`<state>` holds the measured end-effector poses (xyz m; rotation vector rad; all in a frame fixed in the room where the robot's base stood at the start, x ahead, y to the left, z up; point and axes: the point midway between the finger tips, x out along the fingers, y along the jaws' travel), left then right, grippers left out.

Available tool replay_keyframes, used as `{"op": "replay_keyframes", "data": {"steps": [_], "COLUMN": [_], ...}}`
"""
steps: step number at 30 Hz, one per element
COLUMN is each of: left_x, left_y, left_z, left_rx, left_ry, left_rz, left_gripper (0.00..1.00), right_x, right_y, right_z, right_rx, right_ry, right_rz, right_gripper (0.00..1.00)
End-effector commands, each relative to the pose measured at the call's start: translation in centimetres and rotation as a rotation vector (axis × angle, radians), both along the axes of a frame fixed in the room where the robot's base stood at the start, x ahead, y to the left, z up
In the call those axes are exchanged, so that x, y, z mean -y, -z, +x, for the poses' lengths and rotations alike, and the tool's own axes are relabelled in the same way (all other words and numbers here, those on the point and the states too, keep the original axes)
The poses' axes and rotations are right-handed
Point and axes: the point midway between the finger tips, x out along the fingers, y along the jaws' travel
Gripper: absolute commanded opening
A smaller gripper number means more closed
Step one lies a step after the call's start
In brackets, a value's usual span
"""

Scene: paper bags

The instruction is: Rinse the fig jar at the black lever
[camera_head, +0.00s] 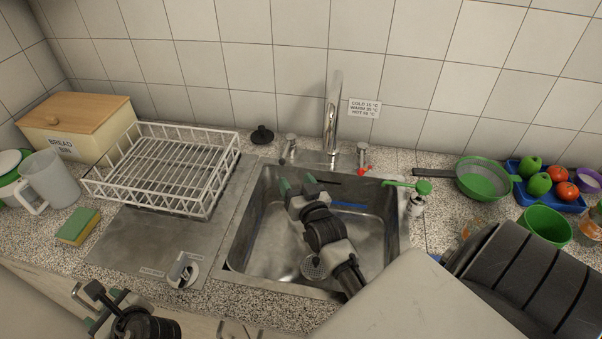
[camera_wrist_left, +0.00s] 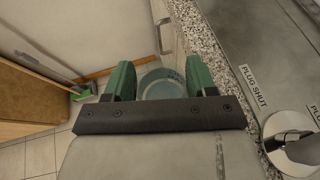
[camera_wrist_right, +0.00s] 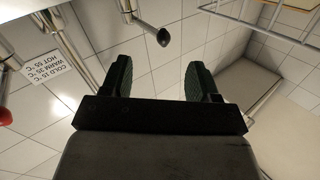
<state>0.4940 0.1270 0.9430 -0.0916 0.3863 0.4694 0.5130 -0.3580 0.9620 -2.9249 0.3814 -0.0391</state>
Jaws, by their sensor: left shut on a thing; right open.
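My left gripper (camera_head: 103,306) is low at the front left, before the counter edge. In the left wrist view its jaws (camera_wrist_left: 160,72) are shut on a pale, see-through round jar (camera_wrist_left: 162,86), probably the fig jar; no label shows. The head view does not show the jar clearly. My right gripper (camera_head: 297,184) is open and empty above the back of the sink, below the left tap. The black lever (camera_head: 285,158) is on the left tap beside the spout (camera_head: 332,115); in the right wrist view its black knob (camera_wrist_right: 163,37) is beyond the open jaws (camera_wrist_right: 158,70).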

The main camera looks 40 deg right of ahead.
Motion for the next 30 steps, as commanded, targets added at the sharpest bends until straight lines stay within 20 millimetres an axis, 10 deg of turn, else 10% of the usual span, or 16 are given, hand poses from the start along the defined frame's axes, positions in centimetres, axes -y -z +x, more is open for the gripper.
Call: {"op": "replay_keyframes", "data": {"steps": [7,30], "left_x": [0.0,0.0], "left_y": [0.4,-0.9], "left_z": [0.0,0.0], "left_rx": [0.001,0.002], "left_ry": [0.0,0.001], "left_rz": [0.0,0.0], "left_gripper": [0.0,0.0], "right_x": [-0.7,-0.8], "right_y": [0.0,-1.3], "right_z": [-2.8,-3.0], "right_rx": [0.0,0.001], "right_ry": [0.0,-0.001], "right_rz": [0.0,0.0], "right_gripper": [0.6,0.6]}}
